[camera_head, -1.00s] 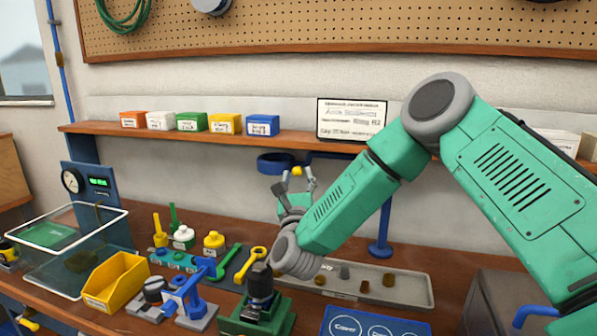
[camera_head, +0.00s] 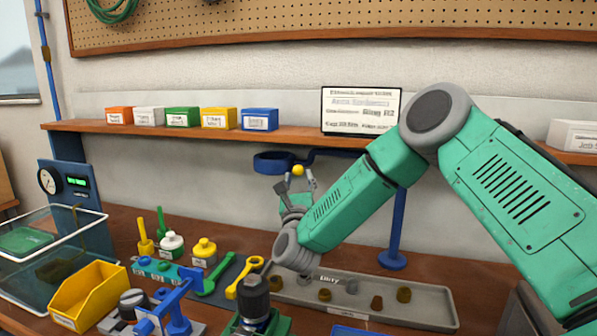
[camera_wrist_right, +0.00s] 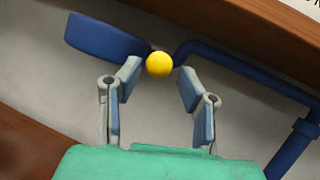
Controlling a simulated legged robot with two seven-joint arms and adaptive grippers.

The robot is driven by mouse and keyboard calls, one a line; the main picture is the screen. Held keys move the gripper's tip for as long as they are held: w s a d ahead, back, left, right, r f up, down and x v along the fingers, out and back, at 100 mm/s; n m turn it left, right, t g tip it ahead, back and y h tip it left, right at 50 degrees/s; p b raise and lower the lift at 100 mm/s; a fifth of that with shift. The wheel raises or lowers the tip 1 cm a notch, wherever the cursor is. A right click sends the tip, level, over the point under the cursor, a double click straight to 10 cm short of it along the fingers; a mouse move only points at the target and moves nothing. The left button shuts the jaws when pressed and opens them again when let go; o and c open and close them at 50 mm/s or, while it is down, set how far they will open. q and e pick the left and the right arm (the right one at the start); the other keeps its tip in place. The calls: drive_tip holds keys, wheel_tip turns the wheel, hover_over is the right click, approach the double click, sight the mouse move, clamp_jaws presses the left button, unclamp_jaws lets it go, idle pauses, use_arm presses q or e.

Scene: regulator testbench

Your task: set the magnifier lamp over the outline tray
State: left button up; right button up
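The magnifier lamp has a blue ring head (camera_head: 272,162), a blue arm and an upright blue post with a round base (camera_head: 392,260); its head hangs under the shelf. A yellow ball knob (camera_head: 298,170) sits by the head and also shows in the right wrist view (camera_wrist_right: 159,63). My right gripper (camera_wrist_right: 160,78) is open, with the knob at the gap between its fingertips, apparently not gripped; it shows in the head view too (camera_head: 299,181). A blue panel edge (camera_head: 355,331), possibly the outline tray, is mostly cut off at the bottom. My left gripper is not in view.
A long grey tray (camera_head: 425,312) with several small parts lies below my right forearm. A yellow bin (camera_head: 88,296), a clear box (camera_head: 40,262), tools and a dark-topped fixture (camera_head: 254,298) crowd the left bench. The wooden shelf (camera_head: 85,127) runs above the lamp head.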

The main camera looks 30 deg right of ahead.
sight(299, 175)
drive_tip(key=x, duration=0.3)
drive_tip(key=shift+w+a, duration=0.1)
drive_tip(key=shift+w, duration=0.1)
drive_tip(key=shift+d, duration=0.3)
drive_tip(key=shift+c, duration=0.4)
drive_tip(key=shift+w, duration=0.1)
clamp_jaws()
drive_tip(key=shift+a+f, duration=0.1)
